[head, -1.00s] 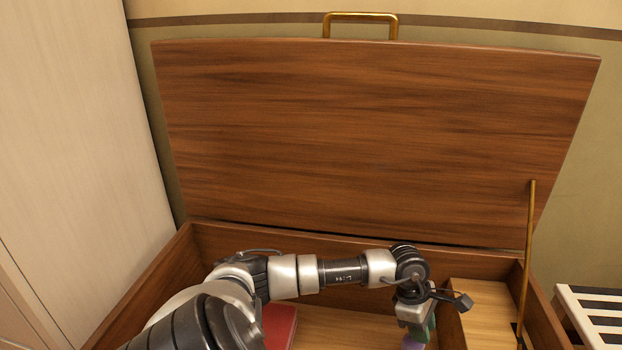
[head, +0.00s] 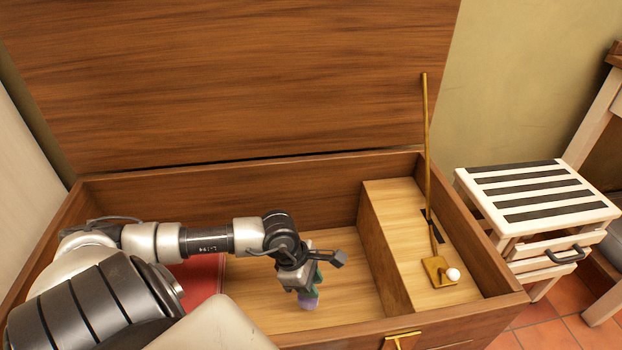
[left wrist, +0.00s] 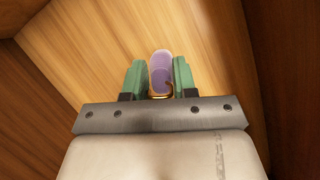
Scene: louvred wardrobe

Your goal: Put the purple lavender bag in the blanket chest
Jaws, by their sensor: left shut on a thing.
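The purple lavender bag (head: 309,300) is at the tip of my left gripper (head: 309,283), inside the open blanket chest (head: 246,197). In the left wrist view the bag (left wrist: 161,68) sits between the two green fingers of my left gripper (left wrist: 158,78), which are shut on it. A small golden loop shows at the bag's near end. The bag is over the chest's light wooden floor (head: 345,270); I cannot tell whether it touches it. The chest's lid (head: 230,80) stands open. My right gripper is not in view.
A red flat thing (head: 205,275) lies in the chest, left of the gripper. A raised wooden compartment (head: 400,220) with a brass stay (head: 427,150) is at the chest's right. A striped stool (head: 540,190) stands outside to the right.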

